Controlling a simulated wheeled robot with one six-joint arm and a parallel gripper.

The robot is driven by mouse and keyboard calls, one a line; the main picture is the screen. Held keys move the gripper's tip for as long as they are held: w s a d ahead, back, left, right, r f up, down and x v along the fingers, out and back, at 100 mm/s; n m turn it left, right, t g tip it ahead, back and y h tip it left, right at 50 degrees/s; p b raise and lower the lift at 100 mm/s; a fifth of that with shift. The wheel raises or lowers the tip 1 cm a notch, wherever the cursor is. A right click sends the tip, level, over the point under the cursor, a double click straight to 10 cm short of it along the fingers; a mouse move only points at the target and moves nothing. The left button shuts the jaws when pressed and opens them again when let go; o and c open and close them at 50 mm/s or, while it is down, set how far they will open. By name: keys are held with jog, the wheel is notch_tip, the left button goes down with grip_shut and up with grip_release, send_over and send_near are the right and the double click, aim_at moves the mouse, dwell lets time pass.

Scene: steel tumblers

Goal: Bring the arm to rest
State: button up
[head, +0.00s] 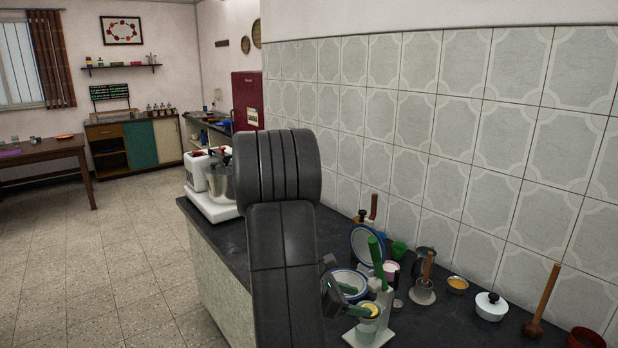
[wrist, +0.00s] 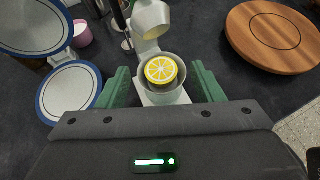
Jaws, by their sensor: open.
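My gripper (wrist: 160,72) is open, with one green finger on each side of a pale cup (wrist: 166,96). A halved lemon (wrist: 161,70), cut face up, sits in the cup between the fingers. I cannot tell whether the fingers touch the cup. In the head view the lemon half (head: 370,310) shows on a white press (head: 378,328) with a green lever (head: 376,258). My gripper (head: 345,297) is just left of it, low over the dark counter. My dark arm fills the middle of the head view and hides part of the counter.
Blue-rimmed dishes (wrist: 70,92) stand left of the gripper, with a pink cup (wrist: 82,32) beyond. A round wooden board (wrist: 275,36) lies to the right.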

jog(key=x, duration=0.3)
jog(key=shift+d+f+b, duration=0.2)
jog(key=shift+f+b, duration=0.1)
jog(key=shift+f, duration=0.3)
jog(key=shift+a+f+b, duration=0.1)
jog(key=shift+b, duration=0.3)
jog(key=shift+s, duration=0.1)
